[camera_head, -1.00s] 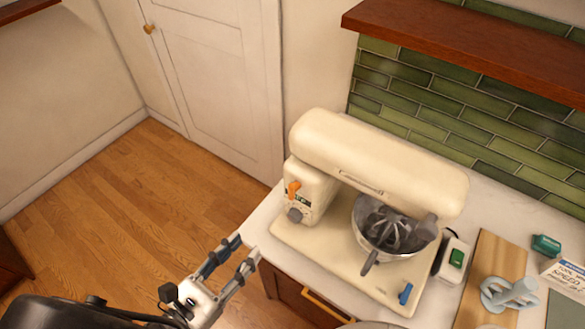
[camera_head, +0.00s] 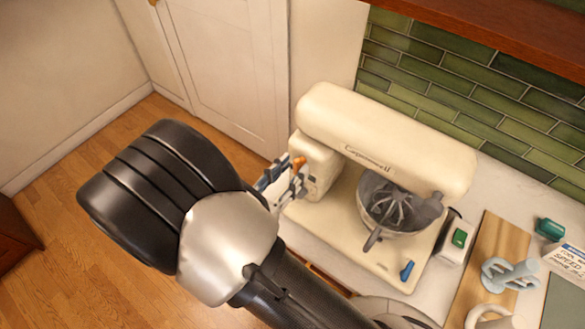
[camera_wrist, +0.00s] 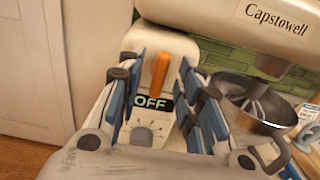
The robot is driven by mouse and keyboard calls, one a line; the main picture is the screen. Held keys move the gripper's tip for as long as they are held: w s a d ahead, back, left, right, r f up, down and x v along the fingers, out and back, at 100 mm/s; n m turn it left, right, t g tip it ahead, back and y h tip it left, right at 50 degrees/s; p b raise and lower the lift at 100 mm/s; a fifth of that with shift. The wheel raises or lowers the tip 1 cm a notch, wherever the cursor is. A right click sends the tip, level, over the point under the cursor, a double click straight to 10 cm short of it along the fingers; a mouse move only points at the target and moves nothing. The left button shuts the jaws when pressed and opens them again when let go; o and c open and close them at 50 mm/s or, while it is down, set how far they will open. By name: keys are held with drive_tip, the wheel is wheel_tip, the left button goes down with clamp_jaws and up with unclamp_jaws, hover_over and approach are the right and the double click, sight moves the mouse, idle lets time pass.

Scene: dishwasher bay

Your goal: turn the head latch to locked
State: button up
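The cream stand mixer (camera_head: 380,135) stands on the counter, and its name plate shows in the wrist view (camera_wrist: 275,15). An orange lever (camera_wrist: 160,72) points upright on the mixer's end face, above a dark window reading OFF (camera_wrist: 152,102); it also shows in the head view (camera_head: 299,163). I cannot tell whether this lever is the head latch. A blue lever (camera_head: 406,271) sits at the base's front corner. My gripper (camera_wrist: 163,80) is open, its blue-padded fingers either side of the orange lever with visible gaps.
A steel bowl (camera_head: 385,222) with a whisk sits under the mixer head. Right of it are a switch box (camera_head: 455,240) with a green button, a wooden board (camera_head: 495,265) and a pale blue tool (camera_head: 510,274). A wooden shelf (camera_head: 500,35) overhangs behind.

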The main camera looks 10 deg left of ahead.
drive_tip(key=shift+w+d, duration=0.25)
drive_tip(key=shift+w, duration=0.25)
clamp_jaws()
